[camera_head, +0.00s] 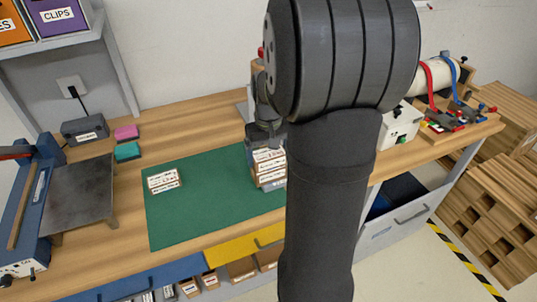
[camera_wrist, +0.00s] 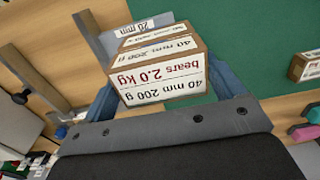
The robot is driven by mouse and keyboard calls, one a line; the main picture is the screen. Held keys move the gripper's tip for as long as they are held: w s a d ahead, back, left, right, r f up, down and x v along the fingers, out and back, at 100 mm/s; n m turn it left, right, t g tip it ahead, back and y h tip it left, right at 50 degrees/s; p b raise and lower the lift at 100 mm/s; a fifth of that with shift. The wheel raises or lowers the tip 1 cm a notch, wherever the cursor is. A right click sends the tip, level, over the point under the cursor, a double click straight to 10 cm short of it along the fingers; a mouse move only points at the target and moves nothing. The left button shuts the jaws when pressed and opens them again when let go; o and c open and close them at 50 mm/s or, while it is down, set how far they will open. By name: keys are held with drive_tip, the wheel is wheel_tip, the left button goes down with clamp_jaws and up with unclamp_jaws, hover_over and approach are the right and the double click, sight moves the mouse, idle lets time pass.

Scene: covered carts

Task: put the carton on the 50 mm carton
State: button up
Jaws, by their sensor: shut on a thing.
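My gripper (camera_head: 266,138) is shut on a brown carton (camera_wrist: 160,80), which sits between my fingers in the wrist view. Its white label reads 40 mm, 200 g, bears 2.0 kg, upside down. In the head view the held carton (camera_head: 268,156) shows below my gripper, at the top of what looks like a stack with labelled faces (camera_head: 271,176) under it. I cannot tell whether it touches what is below. Another brown carton with white labels (camera_head: 163,180) lies on the mat to the left; its edge also shows in the wrist view (camera_wrist: 306,66). I cannot read which is the 50 mm carton.
The green mat (camera_head: 205,208) has bare room between the left carton and the stack. Pink (camera_head: 126,132) and teal (camera_head: 128,151) blocks lie at the back left. A blue-framed device with a dark plate (camera_head: 82,192) stands far left. My arm hides the mat's right part.

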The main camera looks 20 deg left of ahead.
sight(269, 153)
drive_tip(key=shift+f, duration=0.4)
drive_tip(key=shift+f, duration=0.1)
drive_tip(key=o, duration=0.9)
wheel_tip(269, 153, up, 12)
wheel_tip(269, 153, down, 12)
drive_tip(key=shift+r, duration=1.95)
drive_tip(key=shift+f, duration=0.1)
